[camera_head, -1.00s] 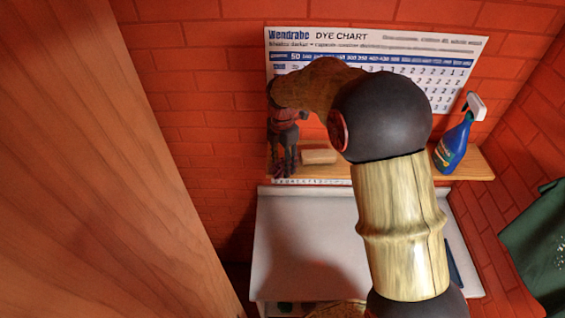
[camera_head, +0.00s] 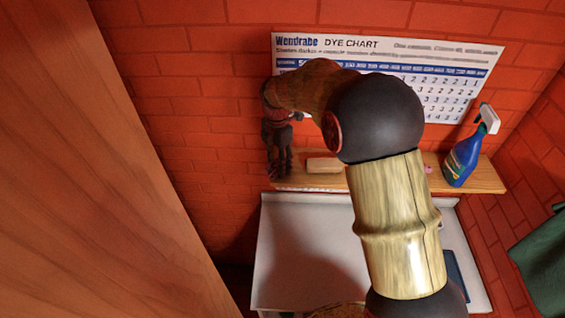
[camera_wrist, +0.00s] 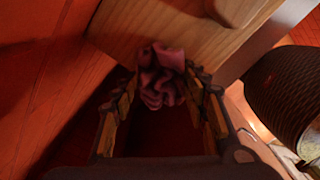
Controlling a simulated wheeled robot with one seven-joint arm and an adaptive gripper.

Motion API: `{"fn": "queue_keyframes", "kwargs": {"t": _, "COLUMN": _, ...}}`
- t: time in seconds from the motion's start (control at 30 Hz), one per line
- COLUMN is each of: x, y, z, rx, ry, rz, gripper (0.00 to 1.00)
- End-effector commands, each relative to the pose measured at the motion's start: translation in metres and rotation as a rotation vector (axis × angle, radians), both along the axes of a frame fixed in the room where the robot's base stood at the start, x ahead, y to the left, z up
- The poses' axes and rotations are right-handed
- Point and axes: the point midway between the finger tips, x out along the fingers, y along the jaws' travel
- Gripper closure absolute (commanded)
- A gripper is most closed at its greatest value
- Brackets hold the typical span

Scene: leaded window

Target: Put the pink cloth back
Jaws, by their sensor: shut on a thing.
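The crumpled pink cloth (camera_wrist: 162,78) is pinched between the fingertips of my gripper (camera_wrist: 170,92) in the wrist view. The cloth hangs in loose folds against the wooden shelf behind it; I cannot tell whether it touches the shelf. In the head view my gripper (camera_head: 278,160) points down at the left end of the wooden shelf (camera_head: 400,181). The cloth cannot be made out there, as the dark fingers cover it.
A tan block (camera_head: 325,165) lies on the shelf just right of my gripper. A blue spray bottle (camera_head: 463,158) stands at the shelf's right end. A dye chart (camera_head: 445,60) hangs behind. A white worktop (camera_head: 300,240) lies below; a wooden panel (camera_head: 90,180) fills the left.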

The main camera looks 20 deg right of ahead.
Motion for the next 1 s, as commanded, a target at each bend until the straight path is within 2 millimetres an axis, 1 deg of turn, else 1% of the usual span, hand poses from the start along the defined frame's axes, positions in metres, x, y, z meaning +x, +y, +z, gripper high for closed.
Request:
{"fn": "queue_keyframes", "kwargs": {"t": 0.1, "x": 0.001, "y": 0.0037, "z": -0.0006, "rx": 0.0, "ry": 0.0, "rz": -0.002, "gripper": 0.79}}
{"fn": "queue_keyframes", "kwargs": {"t": 0.37, "x": 0.0013, "y": 0.0042, "z": -0.0008, "rx": 0.0, "ry": 0.0, "rz": -0.002, "gripper": 0.79}}
{"fn": "queue_keyframes", "kwargs": {"t": 0.4, "x": 0.0013, "y": 0.0041, "z": -0.0008, "rx": 0.0, "ry": 0.0, "rz": -0.002, "gripper": 0.55}}
{"fn": "queue_keyframes", "kwargs": {"t": 0.77, "x": 0.0012, "y": 0.0041, "z": -0.0006, "rx": 0.0, "ry": 0.0, "rz": -0.002, "gripper": 0.35}}
{"fn": "queue_keyframes", "kwargs": {"t": 1.0, "x": 0.0012, "y": 0.0041, "z": -0.0005, "rx": 0.0, "ry": 0.0, "rz": -0.002, "gripper": 0.34}}
